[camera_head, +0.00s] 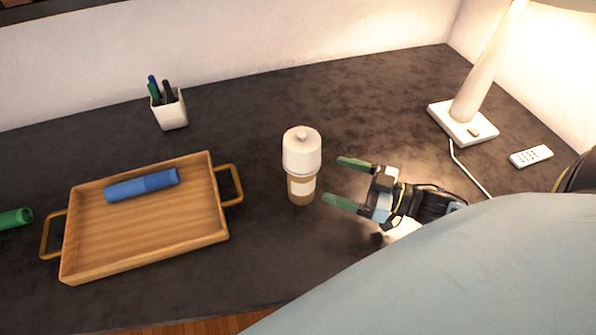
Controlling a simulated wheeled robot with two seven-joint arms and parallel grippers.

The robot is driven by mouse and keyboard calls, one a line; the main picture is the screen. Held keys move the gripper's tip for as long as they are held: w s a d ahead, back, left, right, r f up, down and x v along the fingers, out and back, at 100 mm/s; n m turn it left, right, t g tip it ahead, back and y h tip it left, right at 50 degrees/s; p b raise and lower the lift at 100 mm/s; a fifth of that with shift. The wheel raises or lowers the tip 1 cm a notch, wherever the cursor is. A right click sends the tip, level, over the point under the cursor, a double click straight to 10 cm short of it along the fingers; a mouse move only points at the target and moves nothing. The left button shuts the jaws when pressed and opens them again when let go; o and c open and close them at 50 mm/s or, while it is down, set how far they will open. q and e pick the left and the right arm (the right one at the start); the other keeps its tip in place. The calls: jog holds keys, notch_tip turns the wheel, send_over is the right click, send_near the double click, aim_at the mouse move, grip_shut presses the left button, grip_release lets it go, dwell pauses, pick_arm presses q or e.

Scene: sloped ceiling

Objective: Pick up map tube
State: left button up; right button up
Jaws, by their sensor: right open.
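A blue tube (142,184) lies on its side in the wooden tray (150,258), near its back edge. A green tube (14,218) lies on the table at the far left, cut off by the picture edge. I cannot tell which of the two is the map tube. My right gripper (337,181) is open and empty, its two green fingers pointing left. It is just right of a white-lidded brown container (301,165), apart from it and far from both tubes. My left gripper is out of view.
A white pen cup (169,110) stands at the back left. A lamp (466,118) with a cord and a white remote (531,156) are at the right. The dark table (350,95) is clear at the back middle. My light-blue arm hides the front right.

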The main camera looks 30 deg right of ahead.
aim_at(302, 177)
jog(key=x, duration=0.8)
jog(key=shift+w+f+b, duration=0.3)
jog(key=shift+w, duration=0.25)
jog(key=shift+w+a, duration=0.25)
jog(key=shift+w, duration=0.15)
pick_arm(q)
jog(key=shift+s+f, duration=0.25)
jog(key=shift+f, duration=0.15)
pick_arm(e)
jog(key=c, duration=1.1)
